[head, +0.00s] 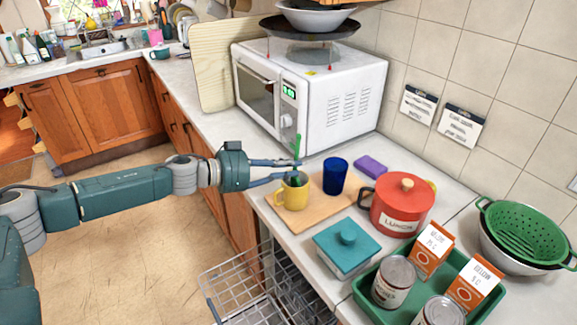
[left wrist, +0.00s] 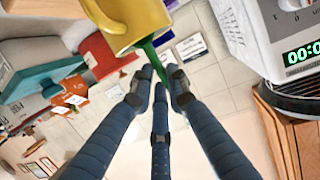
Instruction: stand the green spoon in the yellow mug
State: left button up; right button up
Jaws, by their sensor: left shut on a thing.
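The yellow mug (head: 291,196) stands on the wooden board, its handle to the left. My left gripper (head: 297,171) is at the mug's mouth, its fingers shut on the green spoon (head: 298,147). The spoon is about upright, its upper end above the fingers. Its lower part runs down to the mug's mouth; I cannot tell how deep it reaches. In the left wrist view the spoon (left wrist: 152,52) runs from the fingertips (left wrist: 160,85) to the rim of the mug (left wrist: 138,18). My right gripper is not in view.
A blue cup (head: 335,177) stands close right of the mug on the wooden board (head: 307,220). A red pot (head: 402,207), a teal lidded dish (head: 346,248) and a green tray (head: 375,312) stand further right. The microwave (head: 335,98) is behind. An open dishwasher rack (head: 250,285) is below the counter.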

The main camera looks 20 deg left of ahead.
pick_arm(q)
jog(key=o, duration=0.9)
jog(key=v, duration=1.2)
